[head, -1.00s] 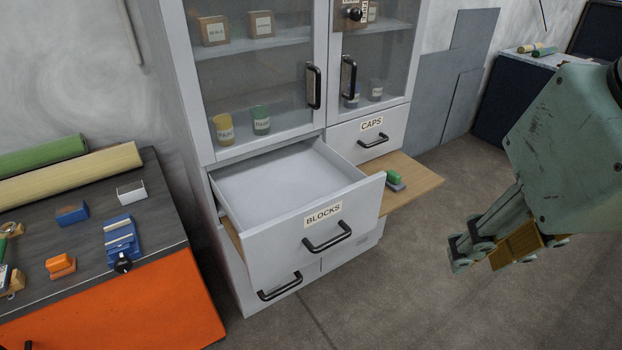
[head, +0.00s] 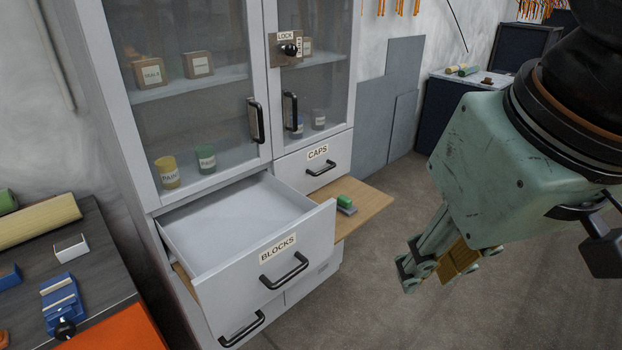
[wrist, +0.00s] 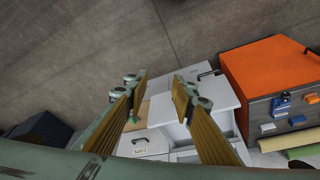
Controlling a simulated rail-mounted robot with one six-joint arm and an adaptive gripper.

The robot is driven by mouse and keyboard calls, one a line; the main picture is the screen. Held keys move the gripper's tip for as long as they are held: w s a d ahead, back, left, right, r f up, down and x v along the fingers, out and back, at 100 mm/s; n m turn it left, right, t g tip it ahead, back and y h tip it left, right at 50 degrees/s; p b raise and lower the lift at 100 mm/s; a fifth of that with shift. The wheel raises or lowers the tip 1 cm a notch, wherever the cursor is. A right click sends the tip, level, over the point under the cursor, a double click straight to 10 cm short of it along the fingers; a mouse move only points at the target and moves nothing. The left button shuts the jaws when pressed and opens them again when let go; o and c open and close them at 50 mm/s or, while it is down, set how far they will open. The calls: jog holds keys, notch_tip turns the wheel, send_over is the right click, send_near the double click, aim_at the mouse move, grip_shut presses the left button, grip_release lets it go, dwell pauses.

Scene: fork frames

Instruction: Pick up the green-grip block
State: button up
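The green-grip block (head: 345,203) is small, with a green top on a grey base. It sits on the wooden pull-out board (head: 372,207) at the right of the open drawer, in the head view. My gripper (head: 425,268) hangs to the right of the board in the head view, apart from the block and empty. In the wrist view my gripper (wrist: 157,90) has its two fingers spread wide, with nothing between them.
The open BLOCKS drawer (head: 235,222) juts out left of the board and looks empty. The CAPS drawer (head: 296,166) above the board is shut. A workbench (head: 105,265) with a blue vise stands at far left. Floor right of the board is clear.

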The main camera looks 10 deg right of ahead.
jog(key=shift+o, duration=0.2)
dwell(0.3)
jog(key=o, duration=0.9)
jog(key=shift+w, duration=0.1)
